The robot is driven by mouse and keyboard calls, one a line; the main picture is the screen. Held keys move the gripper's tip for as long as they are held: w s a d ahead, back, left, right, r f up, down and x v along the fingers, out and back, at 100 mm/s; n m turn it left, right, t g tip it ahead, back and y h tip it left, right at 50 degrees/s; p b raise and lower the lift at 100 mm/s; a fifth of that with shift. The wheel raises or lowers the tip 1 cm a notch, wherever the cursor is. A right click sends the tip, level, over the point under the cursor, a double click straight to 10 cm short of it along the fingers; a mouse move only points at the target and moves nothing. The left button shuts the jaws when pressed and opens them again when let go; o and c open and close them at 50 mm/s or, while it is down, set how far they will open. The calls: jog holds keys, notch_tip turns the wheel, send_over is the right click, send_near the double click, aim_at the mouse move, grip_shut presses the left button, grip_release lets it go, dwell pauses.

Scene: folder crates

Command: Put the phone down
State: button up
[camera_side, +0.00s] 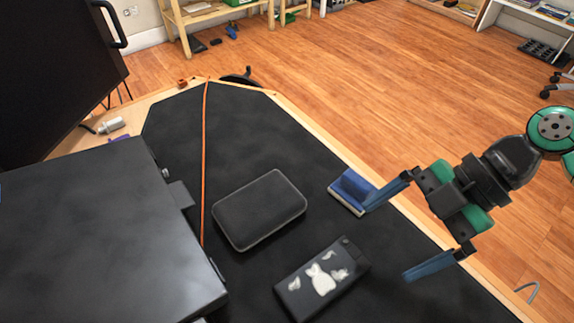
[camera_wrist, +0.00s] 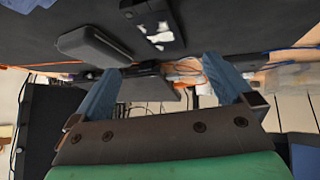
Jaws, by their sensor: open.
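The phone (camera_side: 321,282) is a dark slab with white patches on its upper face. It lies flat on the black table mat in the side view, and it also shows at the top of the wrist view (camera_wrist: 158,24). My gripper (camera_side: 388,242) is open and empty, its two blue fingers spread wide, to the right of the phone. In the wrist view the fingers (camera_wrist: 160,82) point toward the mat with nothing between them. The phone is apart from both fingers.
A dark rounded case (camera_side: 259,209) lies left of my gripper. A blue block-like item (camera_side: 352,188) sits near the table edge, close to my upper finger. A large black box (camera_side: 95,235) stands at left, with an orange cord (camera_side: 204,150) beside it.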

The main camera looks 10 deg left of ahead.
jog(key=w+d+r+m+t+h, duration=0.1)
jog(key=d+m+t, duration=0.4)
jog(key=d+m, duration=0.7)
jog(key=w+d+r+m+t+h, duration=0.2)
jog(key=d+r+m+t+h, duration=0.2)
jog(key=d+m, duration=0.8)
jog(key=t+h, duration=0.1)
jog(key=h, duration=0.1)
jog(key=shift+w+d+r+m+h, duration=0.25)
jog(key=shift+w+m+h, duration=0.05)
jog(key=shift+m, duration=0.1)
